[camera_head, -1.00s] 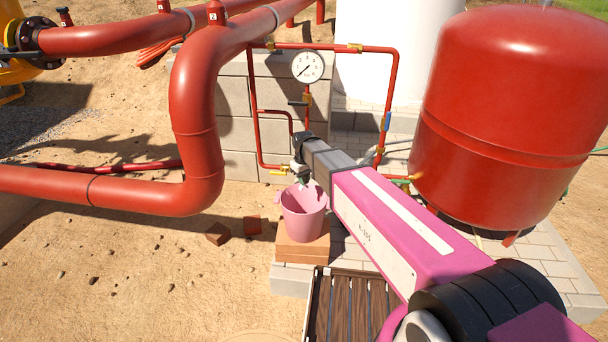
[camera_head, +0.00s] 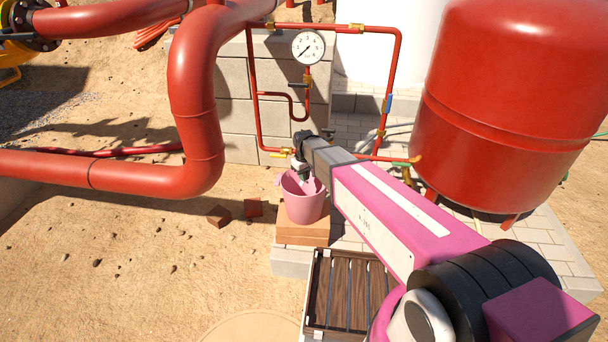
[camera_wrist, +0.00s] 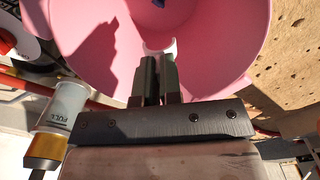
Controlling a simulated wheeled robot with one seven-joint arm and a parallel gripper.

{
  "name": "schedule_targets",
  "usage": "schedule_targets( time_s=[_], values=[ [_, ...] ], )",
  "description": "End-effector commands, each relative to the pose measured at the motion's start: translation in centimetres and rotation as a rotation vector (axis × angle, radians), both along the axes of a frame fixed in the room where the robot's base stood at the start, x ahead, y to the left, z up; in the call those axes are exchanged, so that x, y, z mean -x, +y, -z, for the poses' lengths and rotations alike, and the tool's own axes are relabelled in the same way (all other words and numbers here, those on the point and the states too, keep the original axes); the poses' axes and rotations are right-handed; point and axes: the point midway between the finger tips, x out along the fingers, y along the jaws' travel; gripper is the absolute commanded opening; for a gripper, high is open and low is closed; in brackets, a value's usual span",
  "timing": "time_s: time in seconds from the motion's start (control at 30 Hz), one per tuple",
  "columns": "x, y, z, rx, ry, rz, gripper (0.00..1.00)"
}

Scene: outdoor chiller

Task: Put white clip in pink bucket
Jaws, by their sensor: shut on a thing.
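The pink bucket (camera_head: 303,204) stands on orange-brown blocks near the middle of the head view. In the wrist view the bucket (camera_wrist: 215,35) fills the upper part of the picture. My gripper (camera_wrist: 157,62) is over the bucket's opening, its two dark fingers close together. A small white piece, seemingly the white clip (camera_wrist: 170,48), shows at the fingertips, held between them over the inside of the bucket. Most of the clip is hidden by the fingers. In the head view my gripper (camera_head: 302,173) is at the bucket's rim and the clip is too small to tell.
Red pipes with a pressure gauge (camera_head: 308,47) rise behind the bucket. A large red tank (camera_head: 505,110) stands at the right. A wooden slatted crate (camera_head: 348,290) lies in front. Sandy ground at the left is mostly clear.

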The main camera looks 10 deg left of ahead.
Motion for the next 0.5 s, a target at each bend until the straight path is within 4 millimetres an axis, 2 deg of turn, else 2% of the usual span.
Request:
schedule_targets(
  time_s=[0.17, 0.2, 0.27, 0.5],
  values=[
    [0.00, 0.00, -0.01, 0.000, 0.000, 0.000, 0.00],
    [0.00, 0.00, -0.02, 0.000, 0.000, 0.000, 0.15],
    [0.00, 0.00, -0.02, 0.000, 0.000, 0.000, 0.35],
    [0.00, 0.00, -0.03, 0.000, 0.000, 0.000, 0.35]
  ],
)
